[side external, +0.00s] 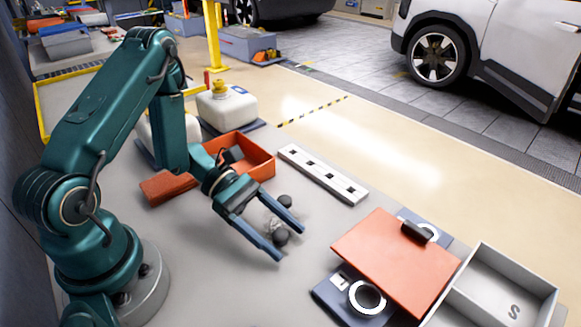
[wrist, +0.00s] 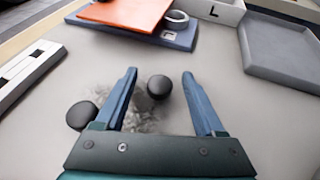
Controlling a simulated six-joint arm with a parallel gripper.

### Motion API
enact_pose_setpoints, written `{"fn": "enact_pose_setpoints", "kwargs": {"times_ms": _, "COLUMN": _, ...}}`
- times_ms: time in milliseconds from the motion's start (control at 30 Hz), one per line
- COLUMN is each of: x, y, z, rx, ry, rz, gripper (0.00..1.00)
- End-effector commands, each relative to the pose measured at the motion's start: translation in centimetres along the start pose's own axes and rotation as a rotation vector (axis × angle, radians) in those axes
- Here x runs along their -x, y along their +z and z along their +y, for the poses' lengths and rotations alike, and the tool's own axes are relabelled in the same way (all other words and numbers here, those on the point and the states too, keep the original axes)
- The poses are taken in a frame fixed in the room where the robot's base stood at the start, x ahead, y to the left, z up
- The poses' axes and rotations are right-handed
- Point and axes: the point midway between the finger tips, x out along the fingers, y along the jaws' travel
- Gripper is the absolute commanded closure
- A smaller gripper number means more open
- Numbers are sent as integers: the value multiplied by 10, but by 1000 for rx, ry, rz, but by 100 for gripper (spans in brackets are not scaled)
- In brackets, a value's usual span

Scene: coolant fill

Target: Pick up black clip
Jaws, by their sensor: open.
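A small black piece (side external: 416,232) that looks like a clip sits at the far edge of a tilted orange panel (side external: 385,262) in the side view; I cannot be sure it is the black clip. My gripper (side external: 289,244) is open and empty, low over the grey table and well to the left of that piece. Its fingers also show in the wrist view (wrist: 159,73). One dark round knob (wrist: 159,87) lies between the fingers. A second dark knob (wrist: 82,115) lies outside the left finger. The clip-like piece is not visible in the wrist view.
A grey smudge marks the table by the knobs. A white strip with black squares (side external: 322,173) lies behind. An orange bin (side external: 262,167) with dark contents stands back left. A divided grey tray (side external: 540,291) is at right. A blue plate with a white ring (side external: 335,303) lies under the panel.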

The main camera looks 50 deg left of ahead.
Motion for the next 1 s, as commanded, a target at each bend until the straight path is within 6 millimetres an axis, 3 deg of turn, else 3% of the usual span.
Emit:
{"fn": "enact_pose_setpoints", "kwargs": {"times_ms": 333, "x": -4, "y": 0, "z": 0, "rx": 1, "ry": 0, "rz": 0, "gripper": 29}}
{"fn": "enact_pose_setpoints", "kwargs": {"times_ms": 500, "x": -3, "y": 0, "z": 0, "rx": 1, "ry": 0, "rz": 1, "gripper": 94}}
{"fn": "enact_pose_setpoints", "kwargs": {"times_ms": 533, "x": -3, "y": 0, "z": 0, "rx": 1, "ry": 0, "rz": 1, "gripper": 100}}
{"fn": "enact_pose_setpoints", "kwargs": {"times_ms": 1000, "x": -1, "y": 5, "z": 0, "rx": -1, "ry": 0, "rz": 0, "gripper": 100}}
